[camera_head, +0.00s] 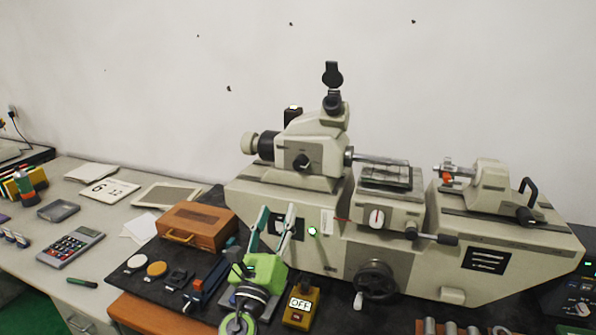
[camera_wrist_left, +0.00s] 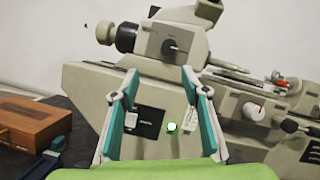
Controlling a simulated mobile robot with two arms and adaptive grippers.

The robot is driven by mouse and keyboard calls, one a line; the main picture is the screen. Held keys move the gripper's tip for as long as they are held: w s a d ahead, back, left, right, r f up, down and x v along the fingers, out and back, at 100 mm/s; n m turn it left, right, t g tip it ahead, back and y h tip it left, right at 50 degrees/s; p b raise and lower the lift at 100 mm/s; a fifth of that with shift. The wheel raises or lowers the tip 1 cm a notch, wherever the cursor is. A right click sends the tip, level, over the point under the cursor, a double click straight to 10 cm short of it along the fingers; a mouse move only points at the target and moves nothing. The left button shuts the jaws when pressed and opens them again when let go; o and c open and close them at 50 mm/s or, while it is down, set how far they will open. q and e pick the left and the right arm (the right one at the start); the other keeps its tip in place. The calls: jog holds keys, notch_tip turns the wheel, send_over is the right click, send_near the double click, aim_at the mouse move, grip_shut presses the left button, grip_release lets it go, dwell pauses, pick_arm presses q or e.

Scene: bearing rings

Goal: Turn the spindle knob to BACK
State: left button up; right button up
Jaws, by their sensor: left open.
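The grey-beige machine (camera_head: 300,250) stands on the dark bench mat. A black panel (camera_wrist_left: 149,122) with small unreadable text is on its front, and a pale piece (camera_wrist_left: 131,118) at its left edge is partly hidden by a finger. Whether this is the spindle knob I cannot tell. Another dark knob (camera_head: 301,161) is on the upper head and also shows in the wrist view (camera_wrist_left: 171,49). A red-marked white dial (camera_head: 376,218) is further right. My left gripper (camera_head: 276,220) is open and empty, fingers pointing at the black panel.
A wooden box (camera_head: 197,226) stands to the left. A black handwheel (camera_head: 375,280) sits lower right. An OFF sign (camera_head: 300,303) is on a yellow block close to my left gripper.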

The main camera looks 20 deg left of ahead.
aim_at(299, 168)
pick_arm(q)
jog(key=w+r, duration=0.2)
jog(key=w, duration=0.2)
jog(key=w+r+m+p, duration=0.1)
jog(key=w+r, duration=0.1)
jog(key=w, duration=0.3)
jog(key=w+d+r+m+h, duration=0.1)
jog(key=w, duration=0.3)
jog(key=shift+w+r+p, duration=0.2)
jog(key=shift+r+p, duration=0.1)
jog(key=shift+r, duration=0.1)
jog(key=shift+c, duration=0.4)
jog(key=c, duration=1)
